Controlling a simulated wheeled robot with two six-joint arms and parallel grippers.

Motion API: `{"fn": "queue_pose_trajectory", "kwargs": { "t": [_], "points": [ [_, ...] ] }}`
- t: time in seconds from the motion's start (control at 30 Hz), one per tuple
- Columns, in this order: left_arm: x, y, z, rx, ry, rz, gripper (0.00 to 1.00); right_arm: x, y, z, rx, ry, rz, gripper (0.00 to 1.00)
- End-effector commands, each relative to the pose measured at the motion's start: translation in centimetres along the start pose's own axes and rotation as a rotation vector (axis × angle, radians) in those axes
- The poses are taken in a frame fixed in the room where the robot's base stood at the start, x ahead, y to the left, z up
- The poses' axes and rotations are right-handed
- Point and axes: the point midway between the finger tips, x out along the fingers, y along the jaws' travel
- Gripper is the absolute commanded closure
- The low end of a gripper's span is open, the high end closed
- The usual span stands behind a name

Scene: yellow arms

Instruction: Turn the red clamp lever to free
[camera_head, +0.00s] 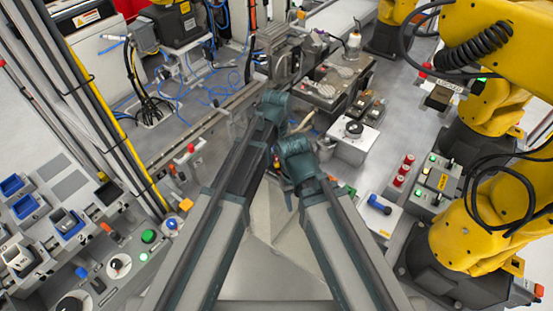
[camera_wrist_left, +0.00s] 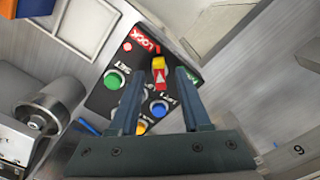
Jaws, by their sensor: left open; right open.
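The red clamp lever (camera_wrist_left: 161,80) shows in the left wrist view as a short red piece with a white triangle and a yellow part at its upper end. It sits on a black panel (camera_wrist_left: 101,99) between a red LOCK label (camera_wrist_left: 142,40) and a partly hidden green label (camera_wrist_left: 194,78). My left gripper (camera_wrist_left: 158,75) is open, its two fingers apart on either side of the lever in this view; contact is not visible. In the head view, my left gripper (camera_head: 276,103) is over the middle; I cannot make out the lever there. My right gripper (camera_head: 292,152) is lower and open.
The panel carries a green button (camera_wrist_left: 115,79) and a blue button (camera_wrist_left: 158,109). In the head view, yellow robot arms (camera_head: 480,215) stand at the right and a control desk (camera_head: 85,235) at the left.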

Motion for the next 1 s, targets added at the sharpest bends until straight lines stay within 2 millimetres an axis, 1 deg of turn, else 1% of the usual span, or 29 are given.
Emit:
{"fn": "queue_pose_trajectory", "kwargs": {
  "t": [0.1, 0.13, 0.27, 0.3, 0.37, 0.4, 0.77, 1.0],
  "points": [
    [-0.07, 0.00, 0.00, 0.000, 0.000, 0.000, 0.53, -0.07, 0.01, 0.00, 0.000, 0.000, 0.000, 0.50],
    [-0.07, 0.00, 0.00, 0.000, 0.000, 0.000, 0.56, -0.07, 0.01, 0.00, 0.000, 0.000, 0.000, 0.50],
    [-0.07, 0.00, 0.00, 0.000, 0.000, 0.000, 0.80, -0.07, 0.01, 0.01, 0.000, 0.000, 0.000, 0.50],
    [-0.07, 0.00, 0.00, 0.000, 0.000, 0.000, 0.87, -0.07, 0.01, 0.01, 0.000, 0.000, 0.000, 0.50],
    [-0.07, 0.00, 0.00, 0.000, 0.000, 0.000, 0.97, -0.07, 0.01, 0.00, 0.000, 0.000, 0.000, 0.50],
    [-0.07, 0.00, 0.00, 0.000, 0.000, 0.000, 1.00, -0.07, 0.01, 0.00, 0.000, 0.000, 0.000, 0.50],
    [-0.06, 0.00, 0.00, 0.010, 0.000, 0.000, 1.00, -0.06, 0.01, 0.00, 0.000, 0.000, 0.000, 0.50],
    [-0.06, 0.00, 0.01, 0.109, 0.000, 0.000, 1.00, -0.06, 0.01, 0.00, 0.000, 0.000, 0.000, 0.50]
  ]
}}
